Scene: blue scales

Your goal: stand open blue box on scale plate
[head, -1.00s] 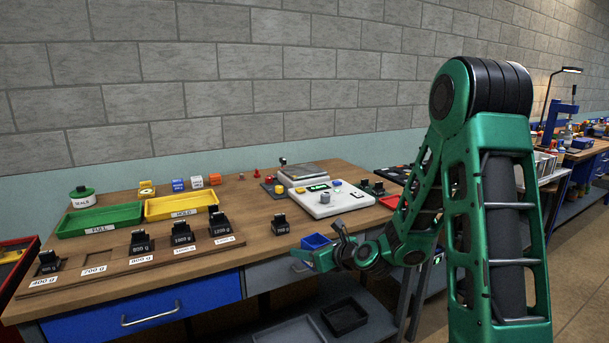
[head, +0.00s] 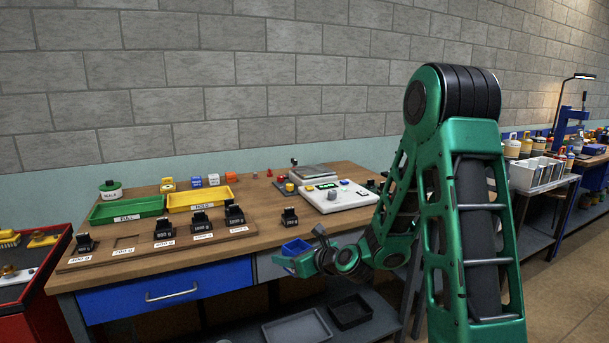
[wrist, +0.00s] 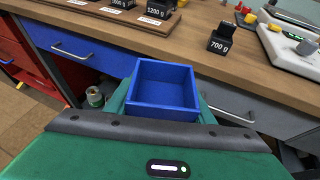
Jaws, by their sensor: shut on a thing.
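The open blue box (wrist: 162,88) is upright in my gripper, its empty inside facing up in the wrist view. In the head view the blue box (head: 296,247) is small and partly hidden by my gripper (head: 302,256), which is shut on it. The box is in front of the bench's front edge. The scale (head: 338,196) stands on the bench behind it, with its grey metal plate (head: 314,173) at the back. The plate looks empty in the head view. The scale's near edge also shows in the wrist view (wrist: 285,50).
A black 700 g weight (head: 289,217) stands on the bench between the box and the scale. A weight rack (head: 125,254) with several black weights lies left. Green (head: 128,208) and yellow (head: 202,198) trays are behind it. Bare wood lies in front of the scale.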

